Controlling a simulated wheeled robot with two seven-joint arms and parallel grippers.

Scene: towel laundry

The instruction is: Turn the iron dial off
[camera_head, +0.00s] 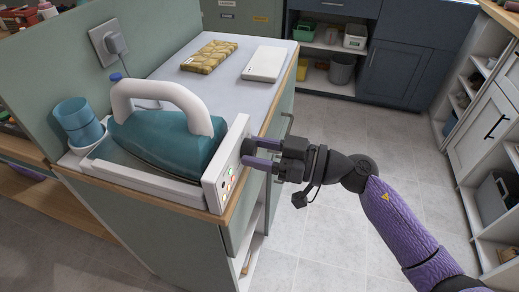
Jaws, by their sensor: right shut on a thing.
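A teal iron (165,142) with a white handle rests on a white base on the counter at the left. The base's white control panel (215,193) faces right and carries small coloured lights. My right gripper (249,154) is at the upper part of this panel, its purple-padded fingers pointing left. It is shut on the iron dial, which the fingers mostly hide. I cannot tell which way the dial is turned. My left gripper is not in view.
The grey counter top (200,84) holds a patterned folded cloth (209,55) and a white flat item (263,64) further back. A blue cup (78,123) stands left of the iron. Shelves line the right side. The tiled floor (340,130) is clear.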

